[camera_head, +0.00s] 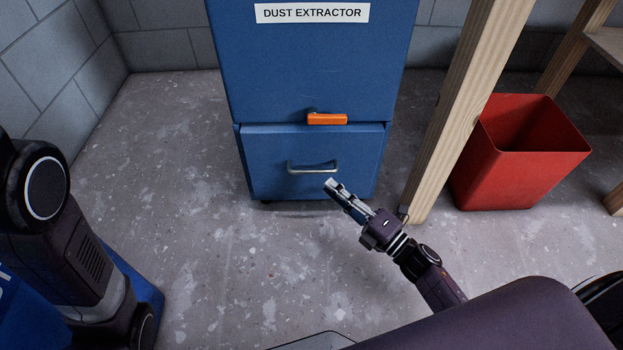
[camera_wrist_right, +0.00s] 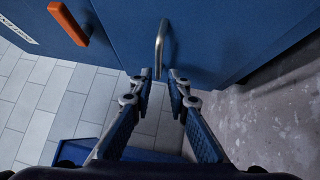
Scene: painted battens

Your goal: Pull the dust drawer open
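The dust drawer (camera_head: 271,175) is the lower blue front of the dust extractor (camera_head: 300,70) and sits in line with its cabinet. Its metal bar handle (camera_head: 312,168) is at the middle of the front; it also shows in the right wrist view (camera_wrist_right: 160,48). An orange latch (camera_head: 327,119) lies level above the drawer. My right gripper (camera_head: 331,184) is just in front of the handle, to its lower right. In the right wrist view its fingers (camera_wrist_right: 158,76) are apart, with the handle ahead of the gap. The left gripper is out of view.
A wooden post (camera_head: 455,125) stands close to the right of the extractor, near my right arm. A red bin (camera_head: 515,165) is behind it. The concrete floor (camera_head: 210,240) in front of the drawer is clear.

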